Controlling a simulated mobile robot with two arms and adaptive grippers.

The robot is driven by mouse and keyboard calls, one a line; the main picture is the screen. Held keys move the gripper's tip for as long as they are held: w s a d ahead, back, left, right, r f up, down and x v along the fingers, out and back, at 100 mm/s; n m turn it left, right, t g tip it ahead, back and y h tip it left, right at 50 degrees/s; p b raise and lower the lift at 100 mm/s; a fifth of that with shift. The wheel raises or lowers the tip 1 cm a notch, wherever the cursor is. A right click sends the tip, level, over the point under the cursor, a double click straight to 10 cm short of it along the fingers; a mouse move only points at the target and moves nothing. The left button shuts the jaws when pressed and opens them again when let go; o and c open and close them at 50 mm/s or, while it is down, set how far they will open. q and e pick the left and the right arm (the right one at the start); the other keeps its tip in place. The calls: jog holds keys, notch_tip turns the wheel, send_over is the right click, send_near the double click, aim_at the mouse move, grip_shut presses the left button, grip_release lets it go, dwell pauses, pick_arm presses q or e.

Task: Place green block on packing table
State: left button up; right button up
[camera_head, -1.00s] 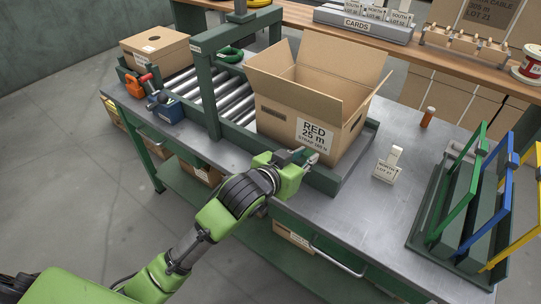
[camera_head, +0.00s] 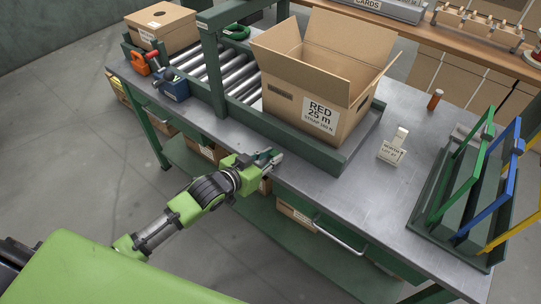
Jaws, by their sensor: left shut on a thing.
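The packing table (camera_head: 345,190) has a bare grey metal top and dark green legs. My left gripper (camera_head: 270,160) is at its front edge, in front of the open carton and a little left of its label. The gripper is shut on a small dark green piece, which looks like the green block (camera_head: 264,156). The fingers hide most of the block, and I cannot tell whether it touches the tabletop. My right gripper is out of view.
An open carton (camera_head: 312,88) labelled RED 25 m stands beside the rollers (camera_head: 228,78). The front middle of the tabletop is clear.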

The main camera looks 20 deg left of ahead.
pick_arm(q)
jog(key=shift+f, duration=0.1)
jog(key=o, duration=0.8)
jog(key=shift+s+a, duration=0.15)
jog(key=shift+s, duration=0.2)
jog(key=v, duration=1.1)
jog(key=shift+r, duration=0.35)
